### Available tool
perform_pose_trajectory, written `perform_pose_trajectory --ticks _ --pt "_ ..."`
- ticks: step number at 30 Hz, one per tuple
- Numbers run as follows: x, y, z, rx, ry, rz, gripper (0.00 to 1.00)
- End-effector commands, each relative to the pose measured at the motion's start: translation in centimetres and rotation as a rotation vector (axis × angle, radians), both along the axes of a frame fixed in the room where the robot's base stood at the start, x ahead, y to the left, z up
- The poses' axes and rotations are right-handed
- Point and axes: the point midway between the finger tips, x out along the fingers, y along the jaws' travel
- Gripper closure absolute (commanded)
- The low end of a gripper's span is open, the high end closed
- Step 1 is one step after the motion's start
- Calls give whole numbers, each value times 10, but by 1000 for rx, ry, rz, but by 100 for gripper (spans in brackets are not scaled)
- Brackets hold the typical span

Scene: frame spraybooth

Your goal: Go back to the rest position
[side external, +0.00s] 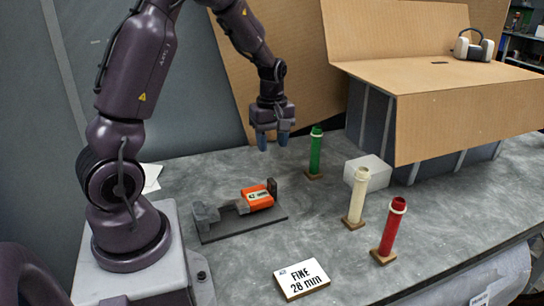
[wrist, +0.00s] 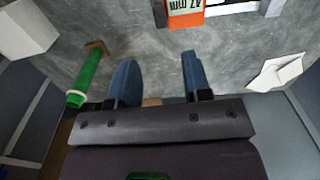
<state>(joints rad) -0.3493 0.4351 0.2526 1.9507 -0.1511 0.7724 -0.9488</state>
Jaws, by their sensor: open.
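My gripper (side external: 272,140) hangs in the air above the back of the grey table (side external: 225,165), fingers pointing down. In the wrist view its two blue fingers (wrist: 158,85) stand apart with nothing held between them. A green tube (side external: 316,152) on a small brown base stands to the right of my gripper. The green tube also shows left of the fingers in the wrist view (wrist: 86,78).
A cream tube (side external: 357,196) and a red tube (side external: 391,232) stand to the right, near a white block (side external: 369,172). A "FINE 28 mm" sign (side external: 301,279) lies in front. White paper (wrist: 276,72) lies at the back.

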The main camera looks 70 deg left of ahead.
Motion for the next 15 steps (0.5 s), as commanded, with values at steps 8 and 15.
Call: perform_pose_trajectory --ticks 8,15 --pt "0 0 7 0 1 -1 55" --pt "0 0 7 0 1 -32 55"
